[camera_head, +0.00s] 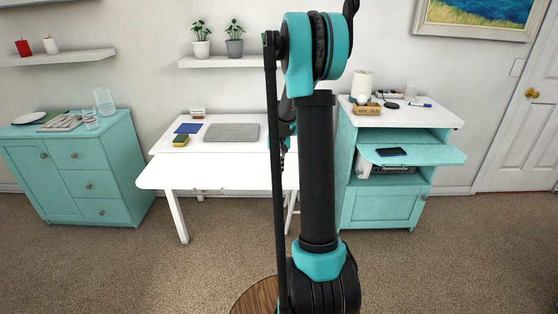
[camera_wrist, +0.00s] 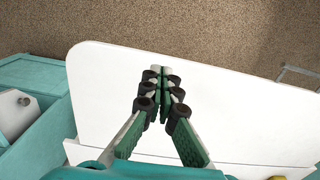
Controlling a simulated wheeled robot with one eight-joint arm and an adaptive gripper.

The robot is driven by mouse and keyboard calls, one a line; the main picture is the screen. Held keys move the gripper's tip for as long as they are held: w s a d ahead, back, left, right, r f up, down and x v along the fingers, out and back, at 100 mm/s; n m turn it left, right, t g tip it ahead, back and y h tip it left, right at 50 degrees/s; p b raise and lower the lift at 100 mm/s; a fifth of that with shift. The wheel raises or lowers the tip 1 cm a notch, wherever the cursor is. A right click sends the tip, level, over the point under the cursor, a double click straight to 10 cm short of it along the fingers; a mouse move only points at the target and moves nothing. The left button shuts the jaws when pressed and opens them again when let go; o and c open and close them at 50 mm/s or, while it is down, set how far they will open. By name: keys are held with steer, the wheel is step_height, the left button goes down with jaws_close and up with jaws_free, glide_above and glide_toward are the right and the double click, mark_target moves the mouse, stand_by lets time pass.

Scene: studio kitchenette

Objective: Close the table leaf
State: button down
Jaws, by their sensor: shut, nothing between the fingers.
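The white table (camera_head: 165,138) stands against the back wall. Its white leaf (camera_head: 210,173) is up and level along the front, with rounded corners and a thin seam where it meets the tabletop. In the wrist view the leaf (camera_wrist: 230,110) fills the middle, with the seam near the bottom. My gripper (camera_wrist: 162,72) is shut and empty, over the leaf, with its tips toward the outer edge. I cannot tell whether the tips touch the leaf.
A teal cabinet (camera_head: 383,208) with a pulled-out shelf (camera_head: 430,155) stands close on the right. Carpet in front of the leaf is clear.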

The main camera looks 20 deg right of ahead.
mark_target(279, 187)
step_height(279, 187, down, 6)
steer(key=shift+r, duration=0.1)
stand_by(0.5)
